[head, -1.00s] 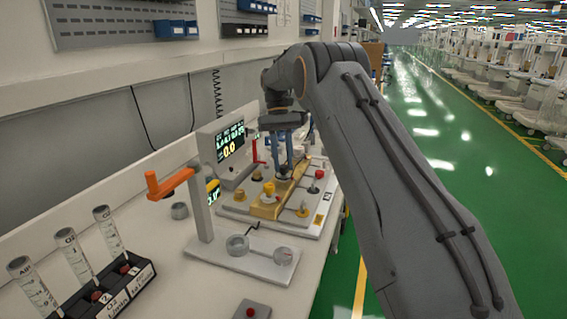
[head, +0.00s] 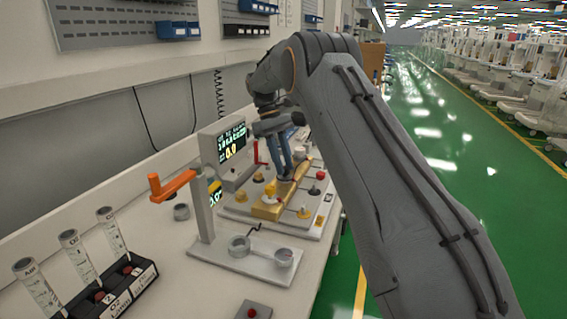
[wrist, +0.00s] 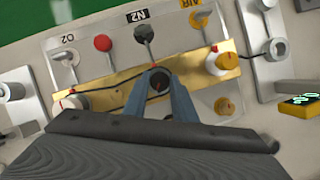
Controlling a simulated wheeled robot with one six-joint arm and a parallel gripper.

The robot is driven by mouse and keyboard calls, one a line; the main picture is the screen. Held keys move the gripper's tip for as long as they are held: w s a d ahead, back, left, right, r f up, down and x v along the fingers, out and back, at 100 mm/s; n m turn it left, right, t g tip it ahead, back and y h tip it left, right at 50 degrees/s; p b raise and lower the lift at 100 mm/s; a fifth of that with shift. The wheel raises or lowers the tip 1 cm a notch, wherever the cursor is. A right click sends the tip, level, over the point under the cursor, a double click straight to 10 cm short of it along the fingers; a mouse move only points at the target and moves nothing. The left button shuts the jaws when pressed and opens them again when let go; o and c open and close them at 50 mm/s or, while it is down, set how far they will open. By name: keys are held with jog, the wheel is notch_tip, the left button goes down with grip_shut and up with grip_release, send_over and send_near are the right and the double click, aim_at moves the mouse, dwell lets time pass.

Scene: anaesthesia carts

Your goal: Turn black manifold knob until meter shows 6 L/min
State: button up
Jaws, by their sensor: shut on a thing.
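The black manifold knob (wrist: 159,80) sits on the brass manifold block (wrist: 112,85) in the wrist view. My gripper (wrist: 158,88) has its blue fingers closed on either side of this knob. In the head view, my gripper (head: 285,176) reaches down onto the brass block (head: 266,211), and the fingers mostly hide the knob. A display screen (head: 231,142) behind shows a large yellow number that looks like 0.0. A small yellow meter (head: 214,192) is partly hidden by an upright post; its digits are hard to read. It also shows in the wrist view (wrist: 298,106) with green digits.
A red knob (wrist: 103,43) is nearby. An orange-handled stand (head: 204,215) and a rack of labelled tubes (head: 112,293) stand in front on the bench.

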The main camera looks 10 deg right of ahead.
dwell(0.3)
jog(key=o, duration=1)
jog(key=shift+o, duration=0.2)
jog(key=b+v, duration=0.2)
jog(key=v, duration=0.5)
jog(key=shift+r, duration=0.4)
jog(key=shift+a, duration=0.1)
